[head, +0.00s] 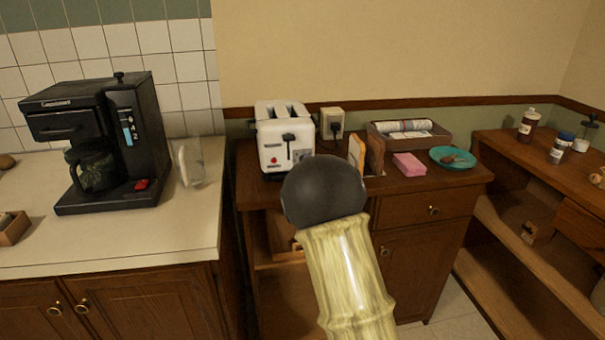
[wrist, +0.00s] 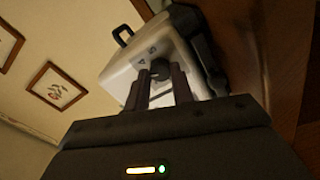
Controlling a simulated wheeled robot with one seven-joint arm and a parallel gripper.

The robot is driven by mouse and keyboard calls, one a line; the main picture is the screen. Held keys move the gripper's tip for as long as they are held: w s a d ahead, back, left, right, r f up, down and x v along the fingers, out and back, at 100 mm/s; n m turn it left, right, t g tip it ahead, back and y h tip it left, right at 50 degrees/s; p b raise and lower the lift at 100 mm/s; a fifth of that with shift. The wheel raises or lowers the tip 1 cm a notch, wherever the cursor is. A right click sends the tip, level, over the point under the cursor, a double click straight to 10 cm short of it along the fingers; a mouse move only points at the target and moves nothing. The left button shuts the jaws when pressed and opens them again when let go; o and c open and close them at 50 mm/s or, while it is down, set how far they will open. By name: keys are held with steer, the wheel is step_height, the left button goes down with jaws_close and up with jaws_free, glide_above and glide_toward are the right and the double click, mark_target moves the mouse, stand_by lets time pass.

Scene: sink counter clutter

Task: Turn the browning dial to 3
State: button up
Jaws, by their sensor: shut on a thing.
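The white toaster (head: 272,142) stands on the brown wooden cabinet, with two slots on top, a dark lever (head: 288,138) and a small red button on its front. In the wrist view the toaster's pale face (wrist: 125,75) is tilted. The dark round browning dial (wrist: 160,66) sits on that face, with small dark marks beside it, too small to read surely. My gripper (wrist: 163,80) is shut on the dial, one finger on each side. Which mark the dial points to is hidden by the fingers. In the head view my arm hides most of my gripper.
A wall outlet with a plug (head: 332,122) is right of the toaster. An upright wooden holder (head: 375,154), a pink sponge (head: 409,165), a teal plate (head: 453,151) and a wooden tray (head: 440,143) stand further right. A black coffee maker (head: 150,130) is on the left counter.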

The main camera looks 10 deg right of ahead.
steer(key=shift+n+b, duration=1)
steer(key=shift+n, duration=1)
steer(key=o, duration=1)
steer(key=s, duration=1.7)
steer(key=shift+s, duration=0.25)
